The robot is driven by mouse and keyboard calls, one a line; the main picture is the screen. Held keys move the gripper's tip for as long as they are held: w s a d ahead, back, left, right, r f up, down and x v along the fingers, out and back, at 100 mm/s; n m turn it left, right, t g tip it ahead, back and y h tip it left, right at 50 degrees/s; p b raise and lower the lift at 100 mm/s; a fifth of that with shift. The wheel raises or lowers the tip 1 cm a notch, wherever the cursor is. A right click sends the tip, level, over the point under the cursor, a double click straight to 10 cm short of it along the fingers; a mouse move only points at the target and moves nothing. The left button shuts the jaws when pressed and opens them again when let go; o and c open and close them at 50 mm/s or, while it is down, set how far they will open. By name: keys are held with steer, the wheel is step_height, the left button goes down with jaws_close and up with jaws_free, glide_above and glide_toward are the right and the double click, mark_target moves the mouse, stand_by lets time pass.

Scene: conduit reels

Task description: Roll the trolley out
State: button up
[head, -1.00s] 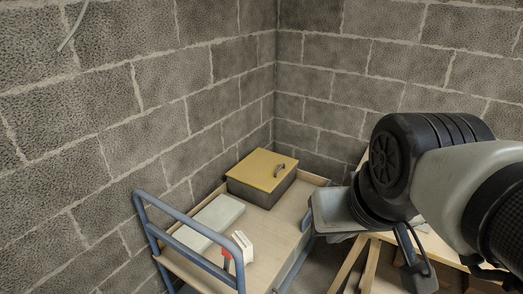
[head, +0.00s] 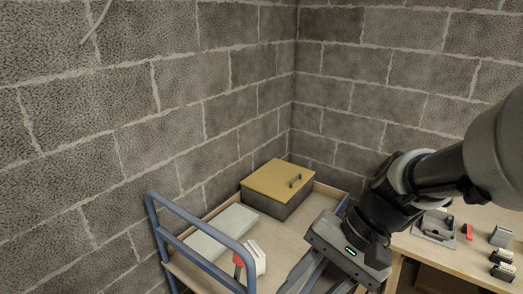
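The trolley (head: 218,220) stands in the corner, its wooden deck along the left wall. Its blue tubular handle (head: 203,240) rises at the near left end. On the deck are a box with a yellow lid (head: 279,180), a pale flat case (head: 222,232) and a white and red item (head: 254,260). My gripper (head: 303,272) is over the trolley's right side, pointing down toward the near edge of the picture. It is apart from the handle. Its fingertips are hard to make out against the trolley's side, so I cannot tell how far they are spread or whether they touch it.
A wooden workbench (head: 460,265) stands to the right, bearing a grey fixture (head: 435,226), a small red piece (head: 468,232) and several dark blocks (head: 503,262). Block walls (head: 130,130) close off the left and back. My arm comes in from the right.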

steer(key=w+d+f+m+t+y+b, duration=0.1)
steer(key=w+f+m+t+y+b, duration=0.35)
steer(key=w+f+m, duration=0.6)
steer(key=w+d+f+m+t+y+b, duration=0.1)
steer(key=w+f+m+t+y+b, duration=0.45)
steer(key=f, duration=0.75)
steer(key=shift+m+g, duration=0.7)
steer(key=x, duration=1.1)
steer(key=s+r+b+x, duration=0.1)
steer(key=x, duration=0.5)
steer(key=shift+a, duration=0.35)
jaws_close()
